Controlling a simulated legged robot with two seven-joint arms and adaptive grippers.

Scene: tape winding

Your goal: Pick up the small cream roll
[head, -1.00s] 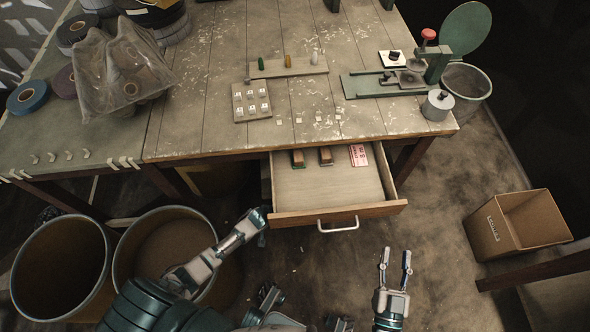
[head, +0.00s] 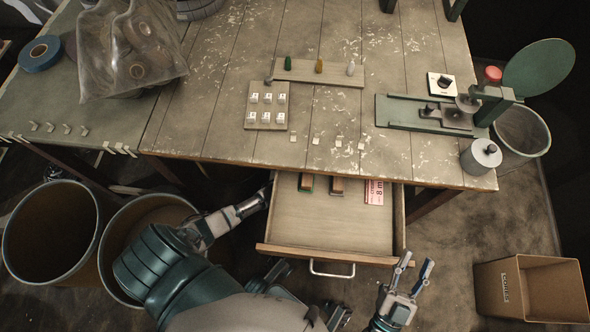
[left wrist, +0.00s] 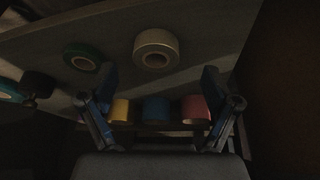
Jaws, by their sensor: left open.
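A cream roll (left wrist: 155,48) lies on a dark surface in the left wrist view, its round hole facing me. It is beyond my left gripper (left wrist: 159,82), which is open and empty, with its fingers wide apart. A yellow roll (left wrist: 120,110), a blue roll (left wrist: 156,109) and a red roll (left wrist: 195,109) stand in a row between and beneath the fingers. In the head view my left forearm reaches to the table's front edge, left of the drawer, and its gripper is hidden there. My right gripper (head: 415,264) is open and empty, right of the drawer front.
The open drawer (head: 330,252) juts out beside my left arm. Two bins, one a round bin (head: 50,235), stand at the left. A green roll (left wrist: 82,57) lies left of the cream roll. A cardboard box (head: 530,290) stands at the lower right.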

